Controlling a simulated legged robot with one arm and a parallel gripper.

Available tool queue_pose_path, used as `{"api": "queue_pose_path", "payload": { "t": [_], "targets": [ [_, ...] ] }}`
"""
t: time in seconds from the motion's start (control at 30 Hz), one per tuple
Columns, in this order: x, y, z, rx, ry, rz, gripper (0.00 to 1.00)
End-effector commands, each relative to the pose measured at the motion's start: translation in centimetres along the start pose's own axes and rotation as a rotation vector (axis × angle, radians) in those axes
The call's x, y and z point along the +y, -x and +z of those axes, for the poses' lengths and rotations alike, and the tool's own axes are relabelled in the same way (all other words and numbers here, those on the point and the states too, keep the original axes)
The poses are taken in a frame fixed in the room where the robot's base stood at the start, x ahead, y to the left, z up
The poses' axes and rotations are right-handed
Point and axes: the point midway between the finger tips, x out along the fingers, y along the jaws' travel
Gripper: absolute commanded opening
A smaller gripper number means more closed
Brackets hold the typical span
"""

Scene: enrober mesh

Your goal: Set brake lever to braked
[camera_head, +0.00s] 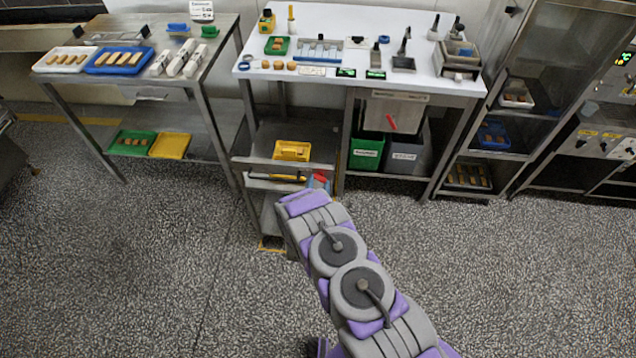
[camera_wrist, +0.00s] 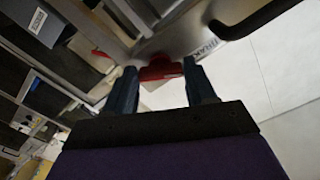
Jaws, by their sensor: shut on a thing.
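The brake lever shows in the wrist view as a red piece (camera_wrist: 160,68) on a grey metal part beside a partly hidden printed label. My gripper (camera_wrist: 160,78) has a dark blue finger on each side of the red piece and is shut on it. In the head view my arm reaches to the lower part of a metal cart (camera_head: 262,160), and my gripper is hidden there behind the arm. The lever's exact setting cannot be told from these views.
The cart holds a yellow bin (camera_head: 292,150). A white-topped table (camera_head: 330,20) stands behind it, with green and grey bins (camera_head: 366,152) below. A steel table (camera_head: 215,50) with trays is at left and a rack (camera_head: 520,70) at right. The floor in front is clear.

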Motion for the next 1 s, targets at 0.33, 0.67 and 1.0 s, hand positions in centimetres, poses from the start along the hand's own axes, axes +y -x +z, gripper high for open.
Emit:
{"api": "queue_pose_path", "payload": {
  "t": [0.33, 0.67, 1.0],
  "targets": [
    [0.07, 0.01, 0.03, 0.000, -0.036, 0.001, 0.25],
    [0.06, -0.02, -0.01, 0.001, -0.035, 0.001, 0.81],
    [-0.02, 0.63, 0.01, -0.001, -0.034, 0.000, 0.81]
  ]
}}
